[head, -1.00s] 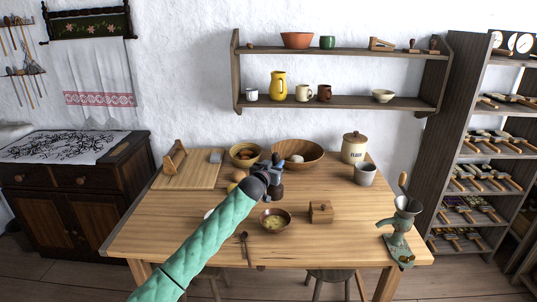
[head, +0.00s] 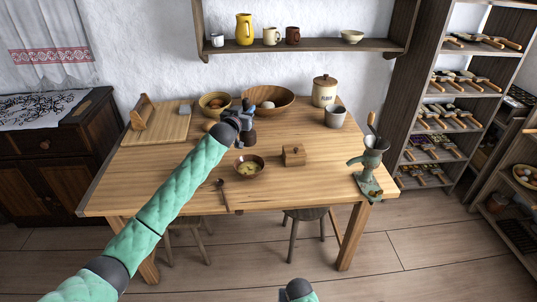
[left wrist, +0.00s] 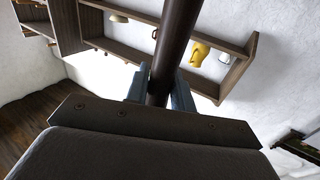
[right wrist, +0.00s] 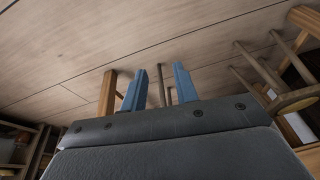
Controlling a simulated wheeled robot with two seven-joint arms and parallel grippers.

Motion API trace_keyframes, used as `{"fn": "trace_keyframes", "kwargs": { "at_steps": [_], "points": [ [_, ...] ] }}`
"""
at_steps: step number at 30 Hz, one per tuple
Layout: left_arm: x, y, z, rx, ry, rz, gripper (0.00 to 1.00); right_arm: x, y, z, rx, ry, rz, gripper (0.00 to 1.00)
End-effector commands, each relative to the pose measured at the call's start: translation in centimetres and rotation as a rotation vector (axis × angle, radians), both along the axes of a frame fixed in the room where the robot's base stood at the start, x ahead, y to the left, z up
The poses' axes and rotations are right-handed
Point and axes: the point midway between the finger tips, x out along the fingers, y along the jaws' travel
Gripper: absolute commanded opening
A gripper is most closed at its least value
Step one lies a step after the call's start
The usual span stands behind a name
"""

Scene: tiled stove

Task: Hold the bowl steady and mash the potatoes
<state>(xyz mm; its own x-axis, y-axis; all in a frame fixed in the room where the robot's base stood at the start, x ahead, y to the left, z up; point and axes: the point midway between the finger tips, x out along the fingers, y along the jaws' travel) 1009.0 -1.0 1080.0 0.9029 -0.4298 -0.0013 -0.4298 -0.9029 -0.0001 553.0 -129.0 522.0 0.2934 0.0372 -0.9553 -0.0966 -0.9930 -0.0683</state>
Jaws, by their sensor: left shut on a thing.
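The bowl (head: 249,174), small and brown with yellow potato pieces in it, stands on the table (head: 180,191) near its front edge. My left gripper (head: 246,116) is behind the bowl and above the table. It is shut on a dark brown rod, which rises between the blue fingers in the left wrist view (left wrist: 175,45). The lower dark end of this tool (head: 249,137) shows under the gripper, apart from the bowl. My right gripper (right wrist: 157,86) is open and empty in the right wrist view, low in front of the table with floor beyond it.
A spoon (head: 223,196) lies left of the bowl, a small wooden box (head: 293,156) right of it. A green grinder (head: 370,170) stands at the right edge. A large wooden bowl (head: 278,107), flour jar (head: 324,92) and grey mug (head: 335,117) stand behind. Stools (head: 306,214) are in front.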

Motion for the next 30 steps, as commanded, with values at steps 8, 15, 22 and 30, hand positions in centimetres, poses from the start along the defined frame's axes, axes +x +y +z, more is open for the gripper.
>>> {"fn": "trace_keyframes", "kwargs": {
  "at_steps": [8, 15, 22, 30],
  "points": [
    [0.0, 0.0, 0.1, 0.0, -0.001, 0.0, 0.01, 10.1, 2.3, 8.6, 0.03, -0.083, -0.125, 0.3],
    [0.0, 0.0, 0.1, 0.0, -0.001, 0.0, 0.01, 17.3, 4.0, 16.6, 0.059, -0.153, -0.236, 0.3],
    [0.0, 0.0, 0.1, 0.0, -0.001, 0.0, 0.01, 23.0, 5.5, 24.5, 0.1, -0.213, -0.337, 0.3],
    [0.0, 0.0, 0.1, 0.0, -0.001, 0.0, 0.01, 28.1, 7.2, 29.9, 0.202, -0.189, -0.407, 0.3]
  ]
}}
